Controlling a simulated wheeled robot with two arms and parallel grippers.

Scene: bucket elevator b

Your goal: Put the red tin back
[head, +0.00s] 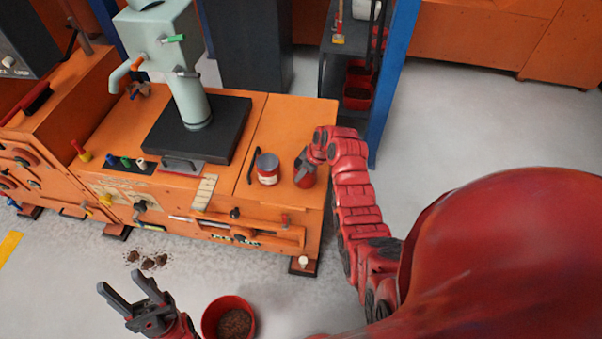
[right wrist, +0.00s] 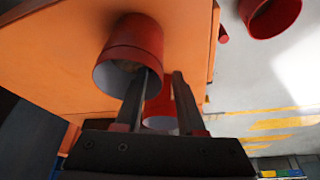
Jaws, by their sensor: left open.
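Two red tins stand close together on the right end of the orange machine's top in the head view. One red tin (head: 267,170) has a pale label band and a dark top. The other red tin (head: 306,178) is under my right gripper (head: 305,160), which partly hides it. In the right wrist view, one red tin (right wrist: 133,45) shows a pale rim and dark inside. Another red piece (right wrist: 157,108) shows between and behind the right fingers; I cannot tell whether they grip it. My left gripper (head: 135,300) is open and empty, low at the left.
A red bucket of brown material (head: 228,301) stands on the floor near my left gripper. Brown clumps (head: 150,262) lie beside the machine (head: 285,120). A black plate (head: 225,150) with a pale column is left of the tins. A blue post (head: 392,80) and shelf stand behind.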

